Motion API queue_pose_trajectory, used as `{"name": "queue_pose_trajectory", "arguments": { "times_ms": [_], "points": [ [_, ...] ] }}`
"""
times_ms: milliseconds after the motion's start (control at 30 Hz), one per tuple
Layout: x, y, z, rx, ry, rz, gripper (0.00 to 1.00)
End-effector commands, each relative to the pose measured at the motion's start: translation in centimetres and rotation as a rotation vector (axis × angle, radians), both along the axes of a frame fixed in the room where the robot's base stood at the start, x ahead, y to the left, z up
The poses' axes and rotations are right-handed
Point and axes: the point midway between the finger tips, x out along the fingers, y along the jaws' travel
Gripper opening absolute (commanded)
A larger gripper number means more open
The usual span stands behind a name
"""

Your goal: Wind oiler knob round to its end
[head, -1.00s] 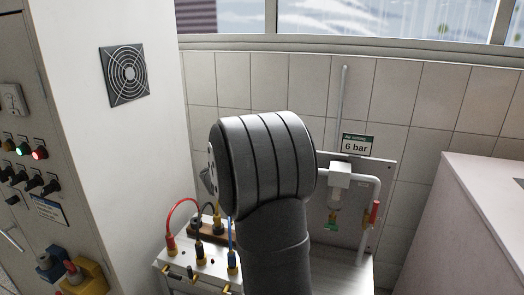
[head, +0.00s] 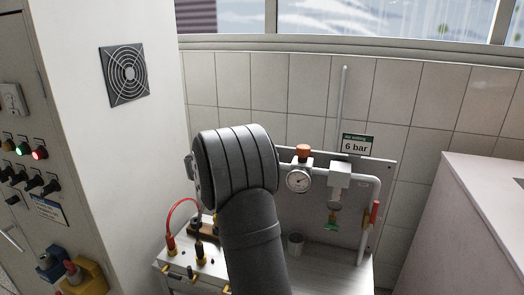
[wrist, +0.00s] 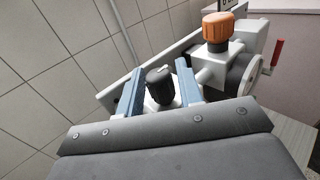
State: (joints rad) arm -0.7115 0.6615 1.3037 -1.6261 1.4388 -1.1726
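A ribbed black knob (wrist: 160,84), which looks like the oiler knob, stands on a pale grey block in the wrist view. My gripper (wrist: 161,66) has two blue fingers, one on each side of this knob. The fingers are apart, with a gap showing between each of them and the knob, so they do not look closed on it. Whether the knob is beyond or level with the fingertips is hard to tell. In the head view my arm hides the knob and the fingers.
An orange knob (head: 303,151) tops a unit with a round gauge (head: 298,180); it stands close to the right finger in the wrist view (wrist: 217,33). A red-handled valve (head: 375,212) is farther right. A red cable (head: 178,213) arches at the bench's left. A small cup (head: 295,243) stands on the bench.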

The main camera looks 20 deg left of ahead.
Motion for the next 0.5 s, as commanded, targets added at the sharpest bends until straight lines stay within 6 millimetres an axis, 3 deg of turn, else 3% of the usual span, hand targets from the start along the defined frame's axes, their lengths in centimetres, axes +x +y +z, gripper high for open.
{"name": "queue_pose_trajectory", "arguments": {
  "times_ms": [333, 500],
  "points": [
    [-0.1, 0.1, 0.0, 0.000, 0.000, 0.001, 0.42],
    [-1.4, 1.3, 0.0, 0.000, 0.000, 0.003, 0.42]
  ]
}}
